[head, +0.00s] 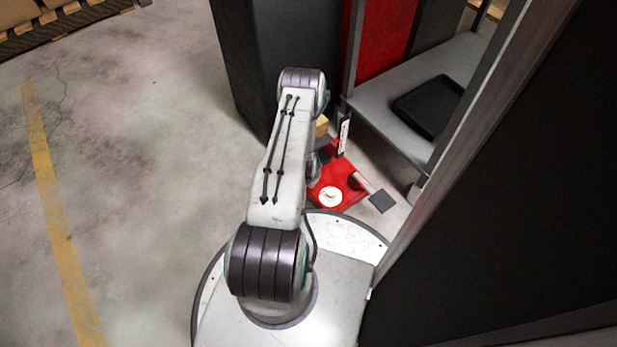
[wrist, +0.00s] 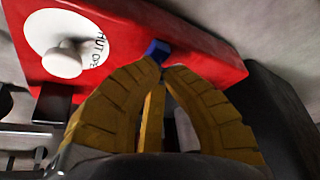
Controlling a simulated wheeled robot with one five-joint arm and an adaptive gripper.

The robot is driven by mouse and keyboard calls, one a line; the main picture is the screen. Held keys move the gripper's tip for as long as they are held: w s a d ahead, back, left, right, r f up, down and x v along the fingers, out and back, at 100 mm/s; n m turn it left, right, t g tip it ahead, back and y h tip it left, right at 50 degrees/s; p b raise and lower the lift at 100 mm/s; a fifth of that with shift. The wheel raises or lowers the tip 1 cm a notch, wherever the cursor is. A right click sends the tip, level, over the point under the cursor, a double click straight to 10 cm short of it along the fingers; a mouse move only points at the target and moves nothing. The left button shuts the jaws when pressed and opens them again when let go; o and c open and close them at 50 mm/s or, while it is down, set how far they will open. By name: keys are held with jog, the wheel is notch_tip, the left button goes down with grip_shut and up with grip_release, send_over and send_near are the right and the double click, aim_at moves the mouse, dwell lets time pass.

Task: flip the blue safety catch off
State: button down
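The blue safety catch (wrist: 157,50) is a small block on the red panel (wrist: 205,52), near its lower edge in the wrist view. My gripper (wrist: 162,68) has yellow-brown ribbed fingers whose tips come together right at the catch. The tips look shut; I cannot tell whether they touch or hold the catch. A white knob (wrist: 63,60) stands on a white disc with partly readable black lettering, left of the catch. In the head view the red panel (head: 350,184) shows beside my arm, which hides the catch and most of my gripper.
A grey bench (head: 385,133) with a black tray (head: 429,105) stands beyond the panel. A dark cabinet (head: 275,60) is behind my arm, and a large dark wall (head: 500,210) is close on the right. The concrete floor (head: 140,150) on the left is clear.

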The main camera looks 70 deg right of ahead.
jog(key=c, duration=1.2)
grip_release()
jog(key=shift+f, duration=0.1)
jog(key=v, duration=1.2)
